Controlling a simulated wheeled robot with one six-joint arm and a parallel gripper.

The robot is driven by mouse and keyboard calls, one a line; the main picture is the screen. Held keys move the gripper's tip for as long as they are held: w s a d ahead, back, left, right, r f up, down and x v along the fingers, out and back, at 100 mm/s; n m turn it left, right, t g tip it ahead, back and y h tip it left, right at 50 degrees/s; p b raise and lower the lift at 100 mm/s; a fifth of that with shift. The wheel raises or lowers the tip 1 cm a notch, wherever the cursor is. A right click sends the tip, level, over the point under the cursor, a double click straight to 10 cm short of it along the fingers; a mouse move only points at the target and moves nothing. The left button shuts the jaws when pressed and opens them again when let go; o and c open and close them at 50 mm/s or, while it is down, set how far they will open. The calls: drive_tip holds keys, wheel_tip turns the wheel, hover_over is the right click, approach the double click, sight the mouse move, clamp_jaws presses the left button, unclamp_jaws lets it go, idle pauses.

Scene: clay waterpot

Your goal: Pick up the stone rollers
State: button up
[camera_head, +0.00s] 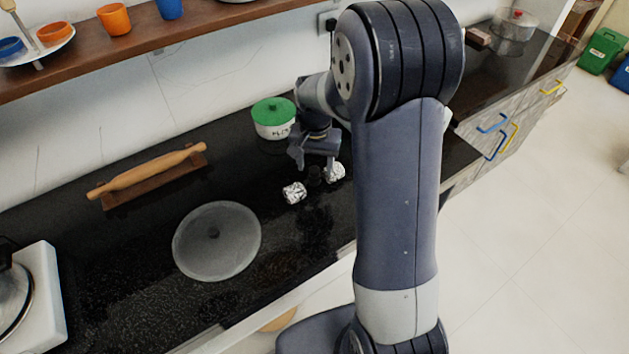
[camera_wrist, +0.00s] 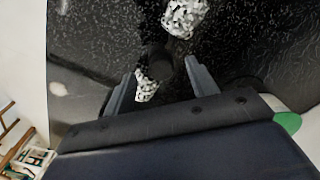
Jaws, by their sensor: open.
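The stone rollers show in the head view as two white-and-black mottled pieces, one on the left (camera_head: 294,193) and one on the right (camera_head: 335,172), with a dark round part (camera_head: 314,176) between them. They lie on the black counter. In the wrist view one mottled piece (camera_wrist: 184,16) is beyond the fingertips, and the other (camera_wrist: 147,87) shows beside the left finger. The dark part (camera_wrist: 157,60) appears between the fingertips. My gripper (camera_head: 314,164) is open and points down over them; its fingers also show in the wrist view (camera_wrist: 160,68). I cannot tell its exact height.
A white pot with a green lid (camera_head: 273,118) stands just behind my gripper. A grey round disc (camera_head: 217,241) lies to the front left. A wooden rolling pin (camera_head: 148,171) rests on a dark stand farther left. A brown shelf (camera_head: 180,36) runs above the counter.

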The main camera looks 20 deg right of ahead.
sight(314, 169)
drive_tip(key=shift+w+f, duration=0.1)
drive_tip(key=shift+f, duration=2.2)
clamp_jaws()
drive_tip(key=shift+r+p, duration=0.1)
drive_tip(key=shift+p, duration=0.2)
